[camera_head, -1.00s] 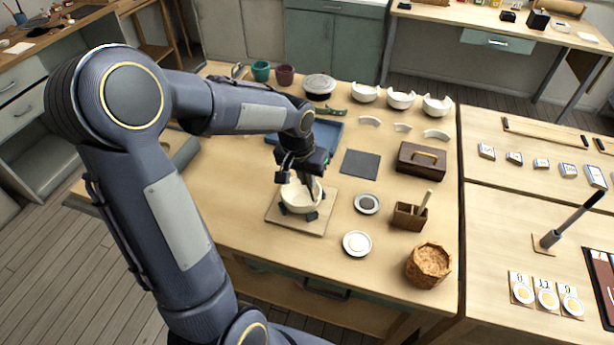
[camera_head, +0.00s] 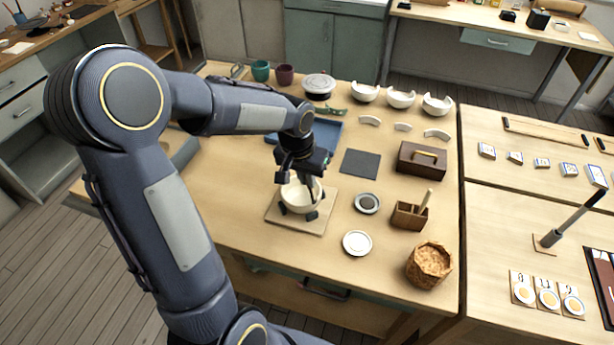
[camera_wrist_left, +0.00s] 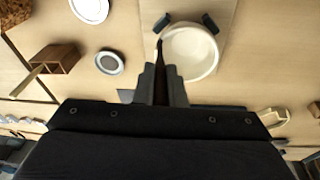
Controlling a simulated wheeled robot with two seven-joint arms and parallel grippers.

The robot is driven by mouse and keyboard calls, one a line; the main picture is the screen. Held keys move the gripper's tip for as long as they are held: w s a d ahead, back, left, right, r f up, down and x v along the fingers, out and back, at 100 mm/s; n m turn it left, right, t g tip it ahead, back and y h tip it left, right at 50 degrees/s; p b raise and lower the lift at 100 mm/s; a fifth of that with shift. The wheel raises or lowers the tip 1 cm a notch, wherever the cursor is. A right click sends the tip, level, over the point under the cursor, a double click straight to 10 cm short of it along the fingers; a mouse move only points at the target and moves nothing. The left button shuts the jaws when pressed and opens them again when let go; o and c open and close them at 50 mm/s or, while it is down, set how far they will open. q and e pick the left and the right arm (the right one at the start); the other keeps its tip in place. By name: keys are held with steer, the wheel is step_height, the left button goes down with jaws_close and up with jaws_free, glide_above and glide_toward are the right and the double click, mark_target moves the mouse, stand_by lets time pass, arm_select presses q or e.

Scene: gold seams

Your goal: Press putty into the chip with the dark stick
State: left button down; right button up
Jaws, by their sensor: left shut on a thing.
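A cream bowl (camera_head: 300,195) stands upright on a square wooden board (camera_head: 283,221), between small dark supports. My left gripper (camera_head: 311,180) is over the bowl, pointing down. In the left wrist view, the left gripper (camera_wrist_left: 161,85) is shut on a dark stick (camera_wrist_left: 160,55), whose tip is at the bowl's rim; whether it touches cannot be told. The bowl also shows in the left wrist view (camera_wrist_left: 204,50). The chip and any putty in it are too small or hidden to tell. My right gripper is not in view.
Chipped bowls (camera_head: 400,99) stand behind.

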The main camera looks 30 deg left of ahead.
arm_select(q)
steer(key=shift+r, duration=0.2)
steer(key=shift+w, duration=0.1)
steer(key=shift+w+d, duration=0.15)
steer(key=shift+w, duration=0.25)
steer(key=shift+f, duration=0.25)
stand_by(0.9)
steer(key=shift+r, duration=0.35)
steer(key=shift+r+p, duration=3.05)
steer(key=shift+r, duration=0.9)
steer(key=shift+f, duration=0.1)
